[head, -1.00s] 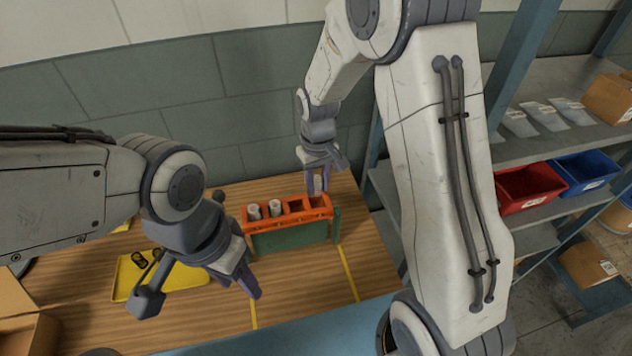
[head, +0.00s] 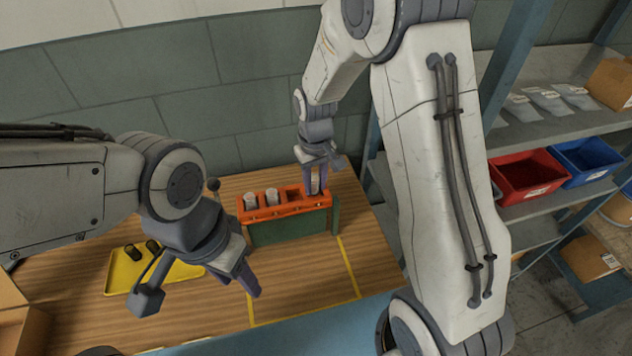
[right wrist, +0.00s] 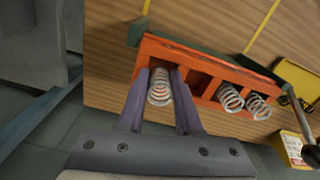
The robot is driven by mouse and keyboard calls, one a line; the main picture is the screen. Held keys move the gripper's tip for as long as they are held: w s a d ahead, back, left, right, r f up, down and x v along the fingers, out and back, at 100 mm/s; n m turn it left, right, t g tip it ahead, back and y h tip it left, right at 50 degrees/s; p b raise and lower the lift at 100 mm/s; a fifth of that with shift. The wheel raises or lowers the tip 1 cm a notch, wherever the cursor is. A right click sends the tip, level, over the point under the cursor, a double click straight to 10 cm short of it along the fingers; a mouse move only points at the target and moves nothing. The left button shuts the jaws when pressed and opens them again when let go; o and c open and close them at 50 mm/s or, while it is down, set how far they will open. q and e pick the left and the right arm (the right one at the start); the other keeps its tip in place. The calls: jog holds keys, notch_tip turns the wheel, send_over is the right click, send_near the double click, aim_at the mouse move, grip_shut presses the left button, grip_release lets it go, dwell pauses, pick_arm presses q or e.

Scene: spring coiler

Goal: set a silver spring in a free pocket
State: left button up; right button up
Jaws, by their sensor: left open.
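An orange-topped rack (head: 262,212) with a green body stands on the wooden table, its pockets in a row. Two silver springs, one at the end (head: 250,201) and one beside it (head: 272,197), stand in pockets on the left in the head view. The pocket (head: 294,196) to their right is empty. My right gripper (head: 315,192) is over the pocket at the right end, its fingers on both sides of a silver spring (right wrist: 160,88). That spring's lower end is hidden by the rack. My left gripper (head: 250,290) is open and empty, in front of the rack's left side.
A yellow tray (head: 120,283) with dark cylindrical pieces (head: 133,252) lies left of the rack. Yellow lines mark the table. Shelves at the right hold a red bin (head: 530,185), a blue bin (head: 590,160) and cardboard boxes. The table in front of the rack is clear.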

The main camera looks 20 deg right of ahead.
jog(key=shift+o, duration=0.3)
jog(key=shift+s+f, duration=0.3)
jog(key=shift+f, duration=0.35)
jog(key=shift+w+r, duration=0.15)
jog(key=shift+r, duration=0.2)
notch_tip(320, 180, up, 10)
jog(key=shift+w+r+b, duration=0.1)
jog(key=shift+r+b, duration=0.1)
jog(key=shift+b, duration=0.55)
jog(key=shift+r, duration=0.25)
notch_tip(320, 180, up, 5)
jog(key=p, duration=0.4)
jog(key=shift+r+p, duration=0.2)
jog(key=shift+p, duration=0.2)
